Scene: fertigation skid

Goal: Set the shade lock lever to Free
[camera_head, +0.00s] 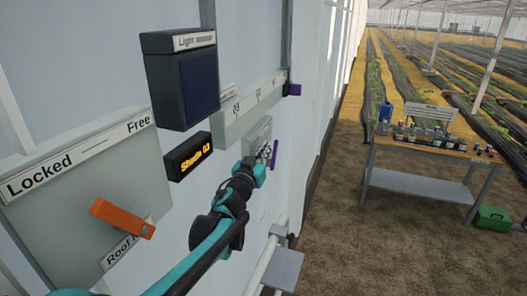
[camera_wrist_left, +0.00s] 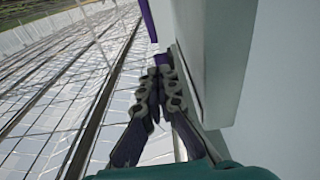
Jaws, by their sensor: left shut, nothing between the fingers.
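The shade lock lever (camera_head: 122,218) is an orange bar on a pale grey panel (camera_head: 60,215) at the left of the head view. It tilts, with its upper left end towards the Locked side. The words Locked (camera_head: 42,178) and Free (camera_head: 138,122) stand on a strip above it. My left gripper (camera_head: 266,152) is well to the right of the lever, apart from it, by a small pale box on the wall. In the left wrist view its fingers (camera_wrist_left: 161,68) are together and empty. My right gripper is not in view.
A dark box labelled Light (camera_head: 183,85) and a black display with yellow letters (camera_head: 188,157) stick out between lever and gripper. Purple parts (camera_head: 292,89) project from the wall fittings near the gripper. A bench (camera_head: 430,147) with small items stands at the right; the floor before it is clear.

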